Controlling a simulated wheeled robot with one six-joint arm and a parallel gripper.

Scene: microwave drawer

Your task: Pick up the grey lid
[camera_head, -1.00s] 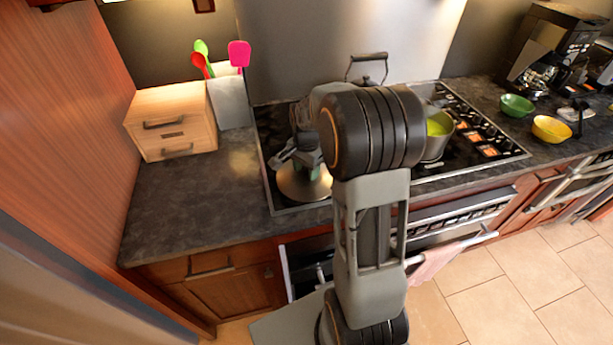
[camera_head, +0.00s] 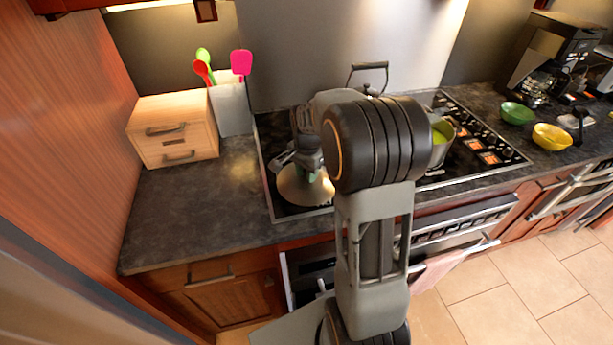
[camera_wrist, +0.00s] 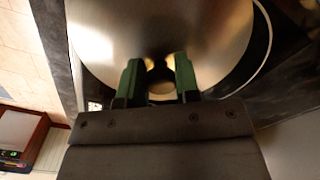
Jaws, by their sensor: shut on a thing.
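The grey lid (camera_head: 299,189) is a round metal disc over the left part of the stove in the head view. It fills the upper middle of the wrist view (camera_wrist: 213,30). My gripper (camera_wrist: 158,68) has green fingertips, which stand close on both sides of a knob in the lid's middle. It is shut on the lid's knob; the knob is mostly hidden between the fingers. In the head view my arm hides part of the lid. I cannot tell whether the lid touches the stove.
The black stove (camera_head: 480,131) carries a pot with green contents (camera_head: 438,146) at right. A small wooden drawer box (camera_head: 172,130) and a utensil holder (camera_head: 232,106) stand at left. The counter (camera_head: 190,205) left of the stove is clear. Bowls (camera_head: 552,136) stand at far right.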

